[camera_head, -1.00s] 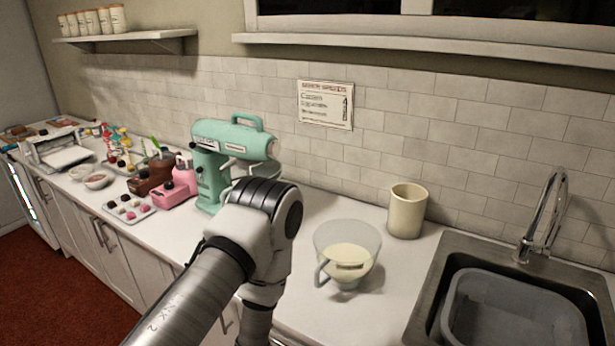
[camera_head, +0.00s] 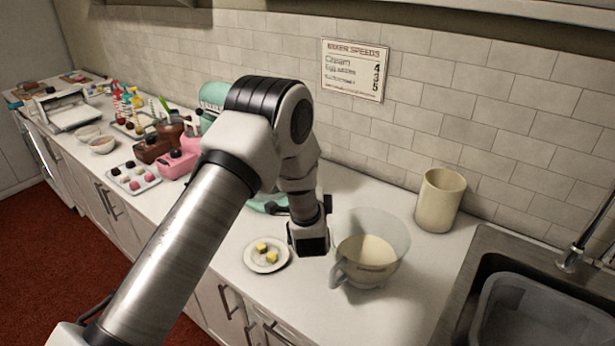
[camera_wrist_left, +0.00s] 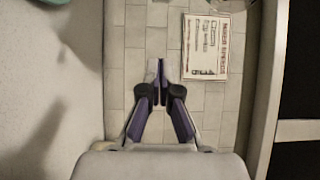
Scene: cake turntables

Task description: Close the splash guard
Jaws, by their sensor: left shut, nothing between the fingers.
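The teal stand mixer (camera_head: 213,95) stands on the counter, mostly hidden behind my left arm. A bit of its teal base (camera_head: 268,204) shows beside my wrist. I cannot make out the splash guard or its position. A clear bowl (camera_head: 385,225) with a handle and pale batter stands on the counter to the right, apart from the mixer. My left gripper (camera_wrist_left: 160,70) is shut and empty in the left wrist view, pointing toward the tiled wall. Its fingers are hidden by my arm in the head view. My right gripper is not in view.
A small plate (camera_head: 267,267) with yellow pieces is near the counter's front edge. A cream canister (camera_head: 439,200) and the sink (camera_head: 470,290) are at the right. Pink and brown items (camera_head: 177,164) and a sweets tray (camera_head: 134,183) are left. A speed sign (camera_head: 354,70) hangs on the wall.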

